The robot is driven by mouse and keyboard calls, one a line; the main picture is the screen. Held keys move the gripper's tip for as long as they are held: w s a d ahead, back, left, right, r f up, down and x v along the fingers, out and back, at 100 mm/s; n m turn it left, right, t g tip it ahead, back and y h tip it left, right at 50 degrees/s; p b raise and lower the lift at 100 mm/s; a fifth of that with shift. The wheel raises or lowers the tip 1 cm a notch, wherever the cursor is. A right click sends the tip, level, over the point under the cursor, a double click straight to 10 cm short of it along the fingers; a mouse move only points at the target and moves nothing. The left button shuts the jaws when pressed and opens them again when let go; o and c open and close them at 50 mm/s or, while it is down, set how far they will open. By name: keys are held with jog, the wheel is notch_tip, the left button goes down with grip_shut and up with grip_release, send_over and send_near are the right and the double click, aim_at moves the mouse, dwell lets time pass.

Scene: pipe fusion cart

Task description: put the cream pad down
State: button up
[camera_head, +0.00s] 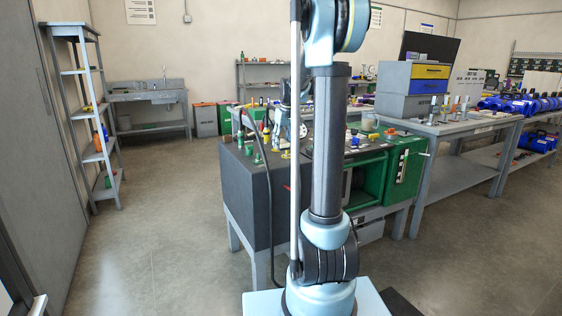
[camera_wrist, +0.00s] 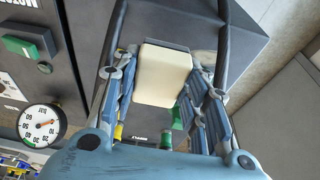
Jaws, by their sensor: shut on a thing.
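The cream pad (camera_wrist: 163,75) shows in the wrist view as a pale block with rounded corners. My gripper (camera_wrist: 166,72) is shut on it, with a blue linked finger along each side. Below and behind the pad is the dark top of the cart, with its grey corner at the upper right. I cannot tell how far the pad is above that surface. In the head view the fusion cart (camera_head: 262,190) stands behind my arm, and the pad cannot be made out there.
In the wrist view a pressure gauge (camera_wrist: 41,124) and a green switch (camera_wrist: 27,45) sit on the panel at left. Small green and yellow fittings show below the pad. In the head view a grey workbench (camera_head: 455,124) stands at right and a shelf rack (camera_head: 85,110) at left. Open floor lies left.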

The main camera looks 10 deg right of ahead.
aim_at(281, 164)
jog(key=shift+f, duration=3.6)
jog(key=o, duration=1.4)
